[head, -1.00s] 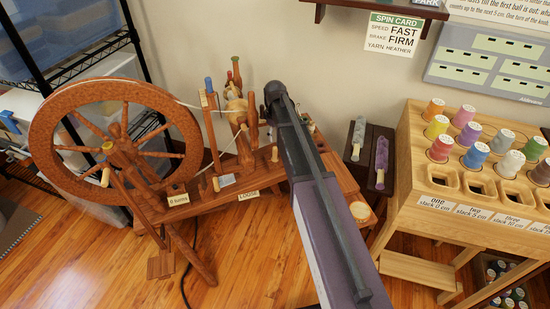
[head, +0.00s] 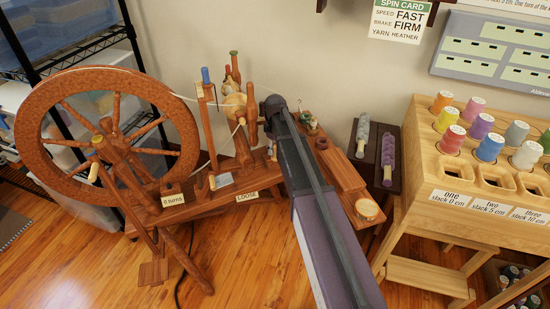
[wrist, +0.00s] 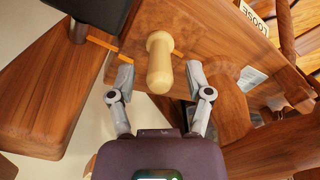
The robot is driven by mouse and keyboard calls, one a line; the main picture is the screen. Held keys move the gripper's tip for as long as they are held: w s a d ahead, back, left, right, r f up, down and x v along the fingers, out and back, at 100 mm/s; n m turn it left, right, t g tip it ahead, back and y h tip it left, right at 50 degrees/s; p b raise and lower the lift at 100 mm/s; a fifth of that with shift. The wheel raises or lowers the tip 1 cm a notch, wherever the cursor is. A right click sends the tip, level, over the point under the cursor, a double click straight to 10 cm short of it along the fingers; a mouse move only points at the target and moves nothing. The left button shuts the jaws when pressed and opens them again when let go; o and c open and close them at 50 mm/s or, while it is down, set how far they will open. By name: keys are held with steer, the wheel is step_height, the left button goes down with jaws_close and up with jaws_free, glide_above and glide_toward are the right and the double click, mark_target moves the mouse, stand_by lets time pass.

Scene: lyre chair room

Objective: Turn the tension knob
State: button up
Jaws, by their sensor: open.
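The spinning wheel (head: 190,150) stands at the left in the head view, with a wooden bench and upright posts. A pale, rounded wooden knob (wrist: 160,62) sticks out from the bench in the wrist view. My gripper (wrist: 160,77) is open, with one finger on each side of the knob. A gap shows on each side, so I see no clear grip. A "LOOSE" label (head: 247,196) is on the bench edge, and it also shows in the wrist view (wrist: 254,17). My arm hides the gripper in the head view.
A "SPIN CARD" (head: 402,20) on the wall reads speed FAST, brake FIRM, yarn HEATHER. A wooden rack (head: 425,150) with colored spools stands right. A dark stand (head: 389,184) holds two bobbins.

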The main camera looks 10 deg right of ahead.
steer(key=shift+f+b, duration=1.15)
steer(key=shift+f, duration=0.3)
jaws_close()
